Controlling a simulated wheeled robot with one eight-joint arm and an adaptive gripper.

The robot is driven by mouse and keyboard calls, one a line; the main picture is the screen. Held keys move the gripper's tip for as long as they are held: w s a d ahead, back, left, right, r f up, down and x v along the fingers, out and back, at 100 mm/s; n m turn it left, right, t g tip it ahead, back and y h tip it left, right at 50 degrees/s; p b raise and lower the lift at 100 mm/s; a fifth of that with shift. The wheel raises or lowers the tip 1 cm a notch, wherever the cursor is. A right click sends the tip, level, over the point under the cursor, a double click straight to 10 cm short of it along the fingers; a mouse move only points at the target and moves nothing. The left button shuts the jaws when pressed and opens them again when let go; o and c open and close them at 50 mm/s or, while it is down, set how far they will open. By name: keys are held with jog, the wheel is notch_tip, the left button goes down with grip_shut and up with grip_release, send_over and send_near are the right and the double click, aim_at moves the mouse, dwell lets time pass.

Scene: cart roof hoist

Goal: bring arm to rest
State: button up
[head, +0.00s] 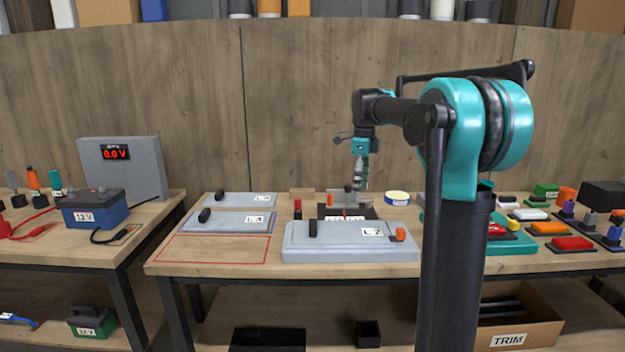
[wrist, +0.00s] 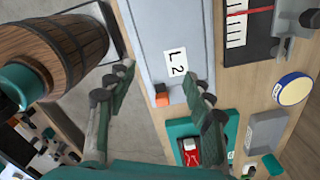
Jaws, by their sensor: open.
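My gripper (head: 360,178) hangs from the bent teal and black arm above the rear middle of the central bench. It points down, and its small fingers are hard to make out in the head view. In the wrist view my gripper (wrist: 157,82) shows two dark green fingers spread apart with nothing between them. The grey L2 panel (head: 345,243) lies on the bench, with an orange block at its right end. The panel also shows beyond the fingers in the wrist view (wrist: 160,20).
More grey panels (head: 228,221) lie left, above a bare red-outlined area (head: 210,250). A teal tray (wrist: 212,133) holds a red item. A 0.0 V meter (head: 140,170) stands left.

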jog(key=s+d+f+n+t, duration=0.2)
jog(key=s+f+n, duration=0.9)
jog(key=s+f, duration=0.3)
jog(key=s+d+f+n+t, duration=0.2)
jog(key=s+f+n, duration=1)
jog(key=s, duration=0.4)
jog(key=shift+s+f, duration=0.3)
jog(key=shift+f, duration=0.55)
